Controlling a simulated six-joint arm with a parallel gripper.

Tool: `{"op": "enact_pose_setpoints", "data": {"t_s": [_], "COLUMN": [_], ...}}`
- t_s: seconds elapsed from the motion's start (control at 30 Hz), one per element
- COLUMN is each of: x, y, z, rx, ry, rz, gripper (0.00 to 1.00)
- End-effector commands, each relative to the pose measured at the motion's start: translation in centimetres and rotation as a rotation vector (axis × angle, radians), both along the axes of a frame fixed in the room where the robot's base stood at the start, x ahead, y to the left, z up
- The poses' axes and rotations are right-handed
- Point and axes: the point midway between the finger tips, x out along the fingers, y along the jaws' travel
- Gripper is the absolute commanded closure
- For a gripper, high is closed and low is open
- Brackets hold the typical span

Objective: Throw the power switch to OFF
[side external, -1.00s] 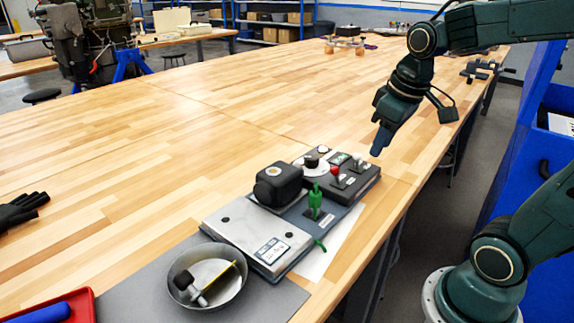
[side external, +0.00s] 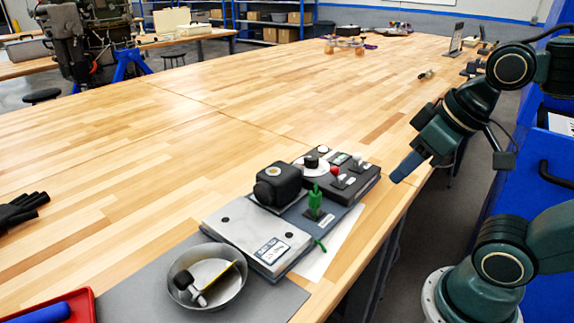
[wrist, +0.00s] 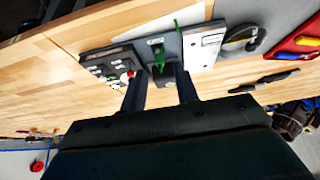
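A dark control unit (side external: 308,213) lies near the table's right edge, with a black switch panel (side external: 341,184) at its far end. The panel carries a red-capped switch (side external: 334,171), a white-capped toggle (side external: 357,158) and a round dial (side external: 311,163). A green lever (side external: 315,200) stands upright in front of the panel. The labels are too small to read, so I cannot tell which is the power switch. My gripper (side external: 404,170) is above and right of the panel, touching nothing. In the wrist view my gripper (wrist: 161,86) has its fingers apart and empty, with the green lever (wrist: 158,57) beyond them.
A metal bowl (side external: 207,294) with a tool inside stands in front.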

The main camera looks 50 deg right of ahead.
Motion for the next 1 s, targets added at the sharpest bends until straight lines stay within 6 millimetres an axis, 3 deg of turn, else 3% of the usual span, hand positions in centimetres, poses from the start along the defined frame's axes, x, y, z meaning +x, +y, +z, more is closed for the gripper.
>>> {"op": "enact_pose_setpoints", "data": {"t_s": [0.03, 0.13, 0.17, 0.47, 1.0], "x": [0.0, 0.1, 0.2, 2.0, 9.4], "y": [0.0, -0.1, -0.1, -1.3, -5.4], "z": [0.0, 0.1, 0.1, 0.9, 2.6], "rx": [0.0, -0.001, -0.001, -0.012, -0.07], "ry": [0.0, 0.001, 0.002, 0.026, 0.112], "rz": [0.0, -0.003, -0.005, -0.073, -0.347], "gripper": [0.79, 0.99, 1.0, 1.0, 1.0]}}
